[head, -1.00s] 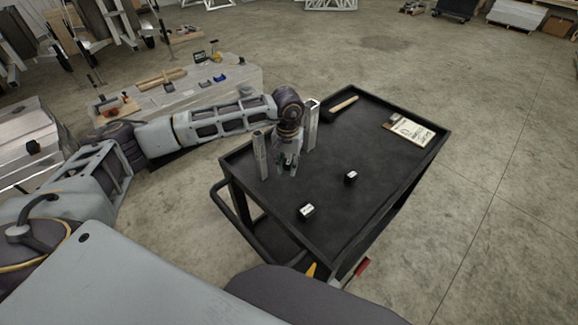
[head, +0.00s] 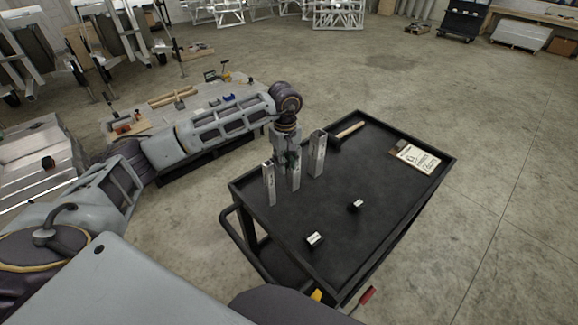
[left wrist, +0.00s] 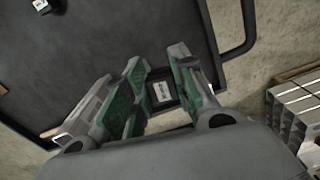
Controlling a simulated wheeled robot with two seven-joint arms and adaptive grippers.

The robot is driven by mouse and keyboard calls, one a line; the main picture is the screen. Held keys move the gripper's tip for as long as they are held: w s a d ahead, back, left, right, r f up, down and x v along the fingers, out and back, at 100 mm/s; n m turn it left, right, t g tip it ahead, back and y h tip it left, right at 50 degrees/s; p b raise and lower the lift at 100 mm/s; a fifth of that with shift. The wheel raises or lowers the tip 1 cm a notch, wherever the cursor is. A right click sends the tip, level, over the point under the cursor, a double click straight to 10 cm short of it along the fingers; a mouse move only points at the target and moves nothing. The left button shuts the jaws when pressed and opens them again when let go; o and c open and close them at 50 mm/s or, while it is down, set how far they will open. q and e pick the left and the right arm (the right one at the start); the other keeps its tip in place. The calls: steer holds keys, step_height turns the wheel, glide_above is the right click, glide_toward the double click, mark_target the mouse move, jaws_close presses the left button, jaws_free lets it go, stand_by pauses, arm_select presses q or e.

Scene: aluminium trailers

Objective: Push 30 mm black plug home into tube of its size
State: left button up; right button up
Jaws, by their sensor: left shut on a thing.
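My left gripper (head: 290,160) points down over the black cart top, at the middle of three upright aluminium tubes. In the left wrist view its fingers (left wrist: 160,95) are closed around a black plug (left wrist: 161,92) with a white label, too small to read. The middle tube (head: 295,178) stands directly below the fingers. I cannot tell how far the plug sits in it. A shorter tube (head: 270,186) stands to the left and a wider tube (head: 317,158) to the right. My right gripper is not in view.
Two other black plugs with white labels, a nearer one (head: 315,238) and a farther one (head: 357,204), lie on the cart (head: 330,195). A wooden-handled hammer (head: 350,130) and a labelled card (head: 416,158) lie at the back. The cart's right side is mostly clear.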

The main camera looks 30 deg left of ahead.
arm_select(q)
steer(key=r+n, duration=0.1)
steer(key=a+n, duration=0.1)
steer(key=n, duration=0.1)
steer(key=r+n+p, duration=0.1)
steer(key=shift+w+a+r, duration=0.1)
steer(key=shift+a+r, duration=0.2)
steer(key=a+r+n+p, duration=0.1)
steer(key=a+r+n, duration=0.3)
steer(key=n, duration=1.1)
steer(key=shift+s+a+r+n, duration=0.2)
steer(key=shift+r+n, duration=0.1)
steer(key=shift+n, duration=0.1)
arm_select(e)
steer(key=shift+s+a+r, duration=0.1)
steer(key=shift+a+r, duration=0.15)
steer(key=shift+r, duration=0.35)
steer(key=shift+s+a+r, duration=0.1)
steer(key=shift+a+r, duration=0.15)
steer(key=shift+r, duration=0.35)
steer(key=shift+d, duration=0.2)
arm_select(q)
steer(key=shift+f, duration=0.25)
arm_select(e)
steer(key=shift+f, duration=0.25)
